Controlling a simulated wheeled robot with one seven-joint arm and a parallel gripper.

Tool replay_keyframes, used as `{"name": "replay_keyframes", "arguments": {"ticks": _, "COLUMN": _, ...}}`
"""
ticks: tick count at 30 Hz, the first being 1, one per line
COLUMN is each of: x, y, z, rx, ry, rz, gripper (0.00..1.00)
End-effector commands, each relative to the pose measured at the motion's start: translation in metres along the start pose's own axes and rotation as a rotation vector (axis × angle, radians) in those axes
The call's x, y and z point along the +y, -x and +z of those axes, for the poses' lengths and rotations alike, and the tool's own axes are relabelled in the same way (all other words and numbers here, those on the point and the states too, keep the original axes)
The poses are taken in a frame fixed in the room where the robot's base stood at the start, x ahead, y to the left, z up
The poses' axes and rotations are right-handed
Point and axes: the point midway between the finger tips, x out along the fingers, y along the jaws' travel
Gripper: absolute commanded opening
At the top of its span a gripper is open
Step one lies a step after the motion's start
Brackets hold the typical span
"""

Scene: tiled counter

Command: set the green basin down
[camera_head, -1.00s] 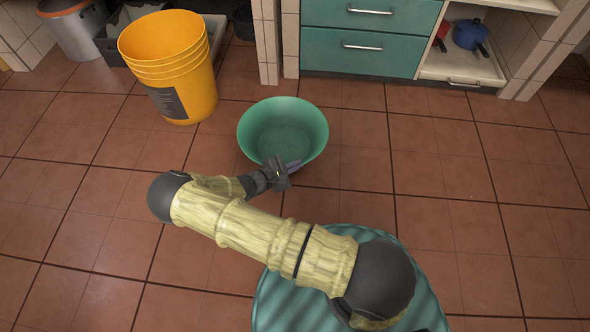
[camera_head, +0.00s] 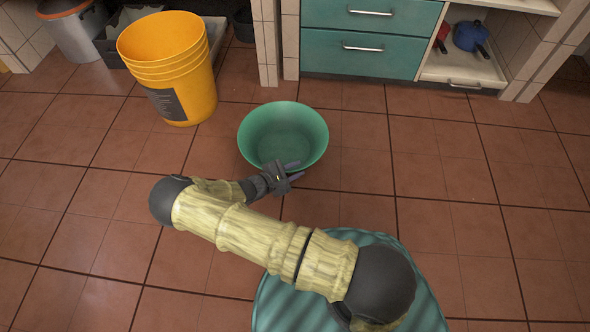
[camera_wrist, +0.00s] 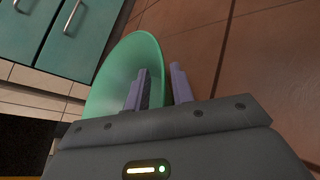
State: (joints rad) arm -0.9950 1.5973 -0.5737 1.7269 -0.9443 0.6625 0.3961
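The green basin (camera_head: 284,121) stands upright in the middle of the head view and seems to rest on the tiled floor. Its near rim is beside my gripper (camera_head: 295,171). In the wrist view the basin (camera_wrist: 112,82) is at the left, and its rim passes between the two fingers of my gripper (camera_wrist: 160,80). One finger is inside the basin and the other is outside. The fingers are apart, with a gap showing between the rim and the outer finger. The lower part of the basin is partly hidden by the fingers in the wrist view.
A yellow bucket (camera_head: 172,75) stands on the floor at the upper left. Teal drawers (camera_head: 365,52) and an open shelf (camera_head: 462,66) with a blue pot (camera_head: 470,35) line the back. The floor (camera_head: 450,165) right of the basin is clear.

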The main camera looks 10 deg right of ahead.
Motion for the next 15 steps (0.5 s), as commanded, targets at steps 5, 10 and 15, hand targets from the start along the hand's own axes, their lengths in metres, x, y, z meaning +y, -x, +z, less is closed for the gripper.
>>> {"name": "replay_keyframes", "arguments": {"ticks": 5, "x": 0.003, "y": 0.017, "z": 0.003, "rx": 0.003, "ry": -0.002, "rz": 0.001, "gripper": 0.24}}
{"name": "replay_keyframes", "arguments": {"ticks": 10, "x": 0.005, "y": 0.049, "z": 0.004, "rx": 0.004, "ry": -0.001, "rz": 0.003, "gripper": 0.24}}
{"name": "replay_keyframes", "arguments": {"ticks": 15, "x": 0.004, "y": 0.083, "z": 0.004, "rx": 0.004, "ry": -0.001, "rz": 0.002, "gripper": 0.24}}
